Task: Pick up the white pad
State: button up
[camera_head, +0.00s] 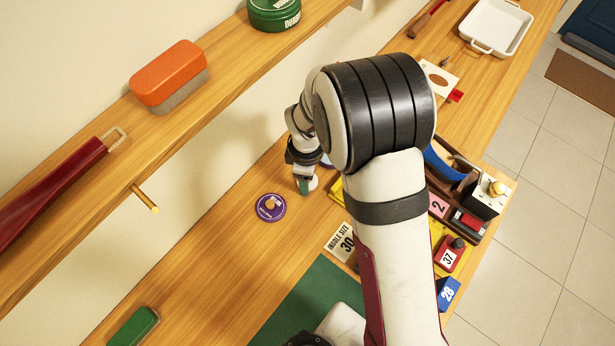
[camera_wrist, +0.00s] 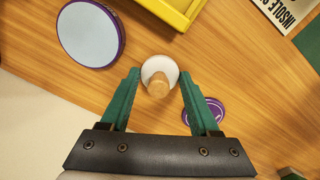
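The white pad (camera_wrist: 150,66) is a small round disc with a wooden knob, resting on the wooden bench. My gripper (camera_wrist: 159,78) is open, its two green fingers pointing at the pad, one on each side with a gap. Nothing is held. In the head view my gripper (camera_head: 304,186) is low over the bench, and a bit of the white pad (camera_head: 313,183) shows beside a green finger; my arm hides much of the area.
A purple round tin (camera_head: 270,207) lies close by; it also shows by the right finger in the wrist view (camera_wrist: 214,104). A purple-rimmed pale disc (camera_wrist: 90,33) and a yellow tray (camera_wrist: 178,12) are near. A shelf (camera_head: 65,190) runs above the bench at left.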

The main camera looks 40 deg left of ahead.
jog(key=c, duration=0.8)
notch_tip(320, 180, up, 4)
jog(key=shift+r, duration=0.25)
jog(key=w+d+r, duration=0.4)
jog(key=d+r, duration=0.2)
jog(key=d, duration=0.4)
jog(key=shift+w+d+r, duration=0.25)
jog(key=shift+d+r, duration=0.05)
jog(key=shift+d, duration=0.1)
jog(key=o, duration=0.7)
jog(key=shift+c, duration=0.2)
jog(key=c, duration=0.5)
